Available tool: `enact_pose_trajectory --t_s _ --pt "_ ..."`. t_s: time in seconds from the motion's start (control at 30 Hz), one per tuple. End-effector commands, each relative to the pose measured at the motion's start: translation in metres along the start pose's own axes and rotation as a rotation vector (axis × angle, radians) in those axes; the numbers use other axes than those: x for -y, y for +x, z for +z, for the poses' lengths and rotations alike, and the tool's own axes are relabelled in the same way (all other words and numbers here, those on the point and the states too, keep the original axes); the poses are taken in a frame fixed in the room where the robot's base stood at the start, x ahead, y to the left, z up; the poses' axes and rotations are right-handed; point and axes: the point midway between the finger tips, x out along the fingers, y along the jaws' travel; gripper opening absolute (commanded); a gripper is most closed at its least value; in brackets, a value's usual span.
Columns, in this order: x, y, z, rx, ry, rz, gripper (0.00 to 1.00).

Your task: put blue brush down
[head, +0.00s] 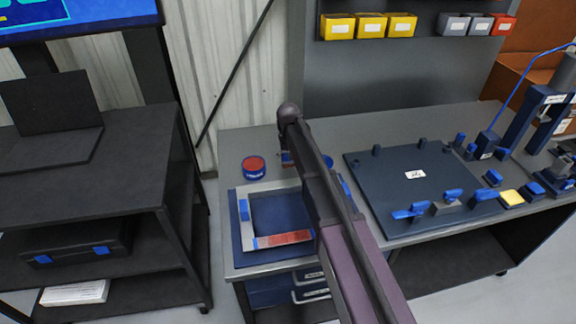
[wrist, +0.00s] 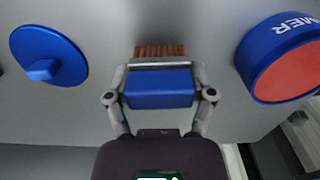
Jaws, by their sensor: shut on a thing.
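The blue brush (wrist: 160,88) has a blue block handle, a pale metal band and reddish-brown bristles pointing away from my gripper. My gripper (wrist: 160,80) is shut on it, one finger on each side of the handle. The brush is over the grey bench top (head: 236,143); I cannot tell whether it touches the surface. In the head view my arm hides most of the gripper and brush, near the bench's back left part.
A blue tin with a red top (head: 253,167) stands close by, also in the wrist view (wrist: 285,55). A round blue knobbed piece (wrist: 48,56) lies on the brush's other side. A square frame (head: 247,222) lies on a blue mat (head: 236,239). A dark plate (head: 390,170) with clamps is right.

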Motion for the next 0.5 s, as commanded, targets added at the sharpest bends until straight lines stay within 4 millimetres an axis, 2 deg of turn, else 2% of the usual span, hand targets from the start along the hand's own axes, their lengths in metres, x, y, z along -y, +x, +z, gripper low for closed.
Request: enact_pose_trajectory --t_s 0.03,0.13,0.5 --pt "-0.0001 0.0077 0.0000 0.000 0.000 0.000 0.32" --pt "-0.0002 0.0121 0.0000 0.000 0.000 0.000 0.32" --pt "-0.0006 0.0126 0.0000 0.000 0.001 0.000 0.32"
